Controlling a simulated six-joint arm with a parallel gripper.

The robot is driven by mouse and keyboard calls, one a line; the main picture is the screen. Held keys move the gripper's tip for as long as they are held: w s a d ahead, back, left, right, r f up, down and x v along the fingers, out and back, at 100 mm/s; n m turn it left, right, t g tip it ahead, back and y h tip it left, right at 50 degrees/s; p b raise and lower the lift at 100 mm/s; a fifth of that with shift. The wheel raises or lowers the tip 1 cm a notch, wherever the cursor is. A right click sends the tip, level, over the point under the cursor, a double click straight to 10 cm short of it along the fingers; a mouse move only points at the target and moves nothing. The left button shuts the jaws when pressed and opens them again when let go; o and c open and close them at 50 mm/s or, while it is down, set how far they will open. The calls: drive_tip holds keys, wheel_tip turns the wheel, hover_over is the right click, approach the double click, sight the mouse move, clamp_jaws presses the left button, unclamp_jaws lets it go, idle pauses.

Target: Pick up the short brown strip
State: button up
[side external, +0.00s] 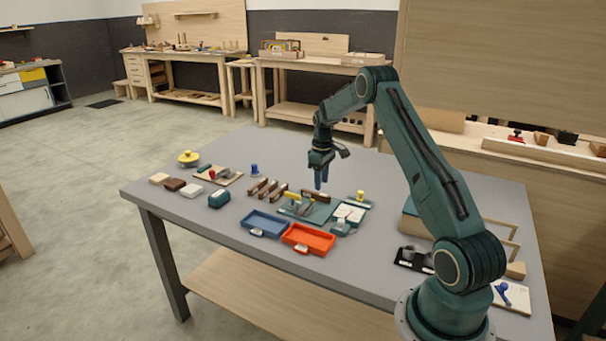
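Several brown strips lie in a row near the middle of the table: a left one (257,186), a middle one (267,189) and a right one (279,191). Another dark brown piece (316,195) lies farther right, just below my gripper in the picture. Which of these is the short brown strip is too small to tell. My gripper (321,184) points down with blue fingers and hangs above the table, to the right of the row. No held object shows between its fingers, and their gap is too small to judge.
Small blocks (191,191) and a yellow round piece (188,157) are at the left. The table's back left is clear.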

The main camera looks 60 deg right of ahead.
sight(321, 194)
drive_tip(key=shift+f, duration=0.2)
drive_tip(key=shift+f, duration=2.45)
drive_tip(key=shift+c, duration=0.5)
clamp_jaws()
